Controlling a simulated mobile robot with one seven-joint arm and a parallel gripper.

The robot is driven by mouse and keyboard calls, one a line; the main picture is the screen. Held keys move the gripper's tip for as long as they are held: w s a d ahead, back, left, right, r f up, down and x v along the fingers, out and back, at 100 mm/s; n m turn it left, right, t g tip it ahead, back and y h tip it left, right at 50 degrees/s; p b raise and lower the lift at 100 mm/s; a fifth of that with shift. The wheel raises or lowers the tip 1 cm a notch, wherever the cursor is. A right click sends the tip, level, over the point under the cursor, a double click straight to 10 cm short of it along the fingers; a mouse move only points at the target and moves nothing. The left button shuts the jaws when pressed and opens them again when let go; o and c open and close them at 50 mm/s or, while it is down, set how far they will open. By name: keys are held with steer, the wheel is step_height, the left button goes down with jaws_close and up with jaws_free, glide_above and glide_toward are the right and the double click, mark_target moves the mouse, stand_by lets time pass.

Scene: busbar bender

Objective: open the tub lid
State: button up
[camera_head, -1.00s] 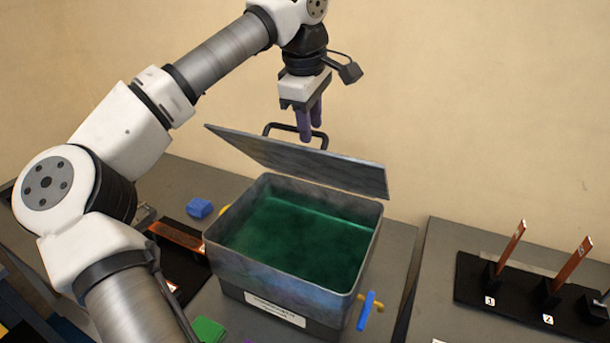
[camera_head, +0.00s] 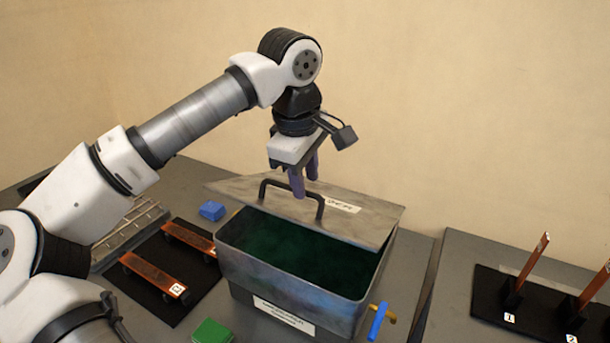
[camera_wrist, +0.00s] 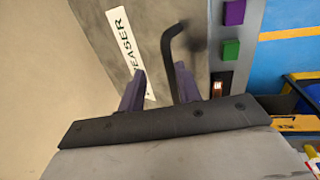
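The grey tub (camera_head: 290,285) holds dark green contents and stands on the table. Its grey lid (camera_head: 365,215) is partly raised, tilted low over the back of the tub, with a gap at the front. The black lid handle (camera_head: 321,208) is on its top and also shows in the wrist view (camera_wrist: 168,45). My gripper (camera_head: 304,180) is at the handle, its purple fingers pointing down. In the wrist view my gripper (camera_wrist: 160,88) has its fingers apart, with the handle close by the right finger; contact is unclear.
A blue block (camera_head: 212,210) and a green block (camera_head: 212,332) lie left of the tub. Copper bars lie on a black mat (camera_head: 150,300). A blue-handled valve (camera_head: 378,320) sticks out at the tub's right. Upright bars stand on a rack (camera_head: 490,305) farther right.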

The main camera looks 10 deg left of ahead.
steer(key=shift+r, duration=0.1)
steer(key=w+d+r+p, duration=0.1)
steer(key=w+r+p, duration=0.1)
steer(key=r, duration=1.3)
steer(key=shift+w+r, duration=0.2)
steer(key=shift+w, duration=0.3)
stand_by(0.4)
steer(key=shift+d+f, duration=0.1)
stand_by(0.4)
